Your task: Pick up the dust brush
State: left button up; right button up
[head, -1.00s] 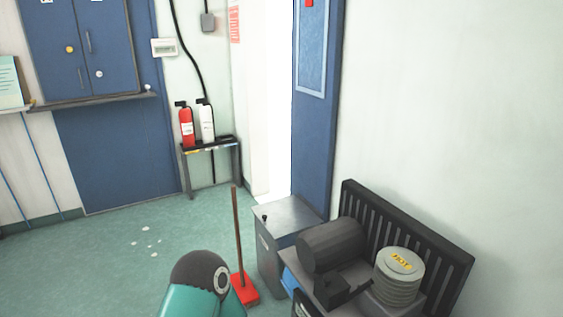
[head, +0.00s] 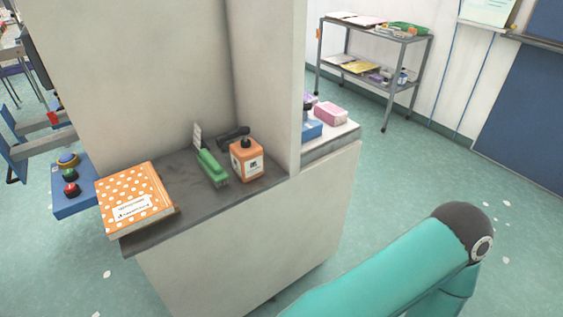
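A green hand brush (head: 211,168), which looks like the dust brush, lies on the dark grey counter shelf (head: 183,208) at the left middle of the head view. It lies between an orange polka-dot book and an orange bottle, with a white tag or card at its far end. One of my teal arms reaches up from the lower edge at the right, well apart from the shelf. Neither gripper shows in the view.
The orange polka-dot book (head: 133,200) and the orange pump bottle (head: 246,160) flank the brush. A dark object (head: 233,133) lies behind the bottle. Pale walls (head: 190,70) rise behind the shelf. A metal rack (head: 372,60) stands at the back. Green floor is open at right.

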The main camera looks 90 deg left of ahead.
aim_at(217, 175)
jog(key=z, duration=0.15)
jog(key=i, duration=0.2)
jog(key=u, duration=1.8)
jog(key=k, duration=0.55)
jog(key=u, duration=0.75)
jog(key=i, duration=1)
jog(key=u, duration=0.05)
